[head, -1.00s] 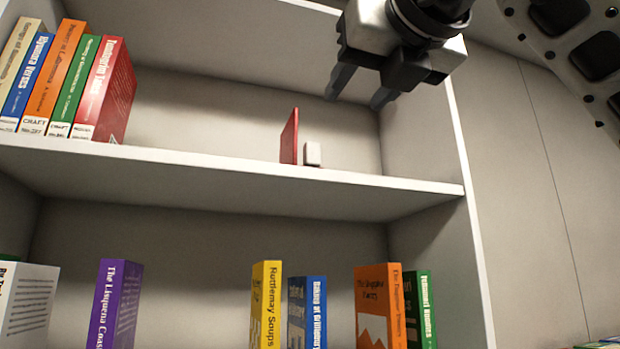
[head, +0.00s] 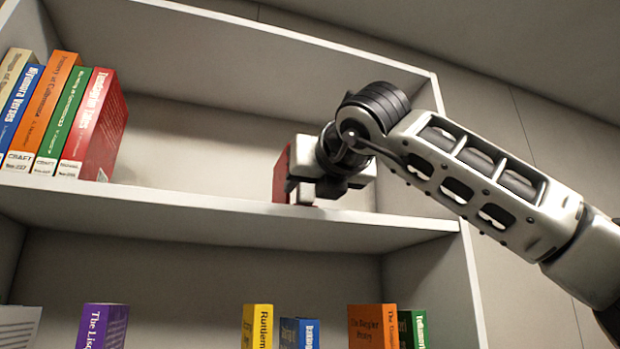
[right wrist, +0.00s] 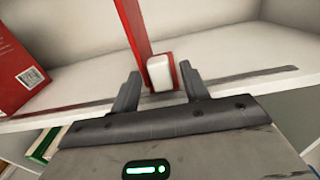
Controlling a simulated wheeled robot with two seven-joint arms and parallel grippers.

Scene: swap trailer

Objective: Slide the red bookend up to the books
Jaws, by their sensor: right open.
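The red bookend (head: 281,176) stands upright on the upper shelf, right of the row of books and apart from them. In the right wrist view its red plate (right wrist: 134,30) rises beside a small white block (right wrist: 160,72) at its foot. My right gripper (right wrist: 160,88) is open at the shelf's front edge, its fingers on either side of the white block. In the head view the gripper (head: 300,190) covers part of the bookend. The books (head: 60,115) lean at the left end of the shelf, the red one (head: 98,125) nearest the bookend. My left gripper is not in view.
The upper shelf (head: 200,200) is bare between the red book and the bookend. The cabinet's right side wall (head: 425,190) is behind my right arm. Several books, among them a purple one (head: 103,325) and a yellow one (head: 257,325), stand on the shelf below.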

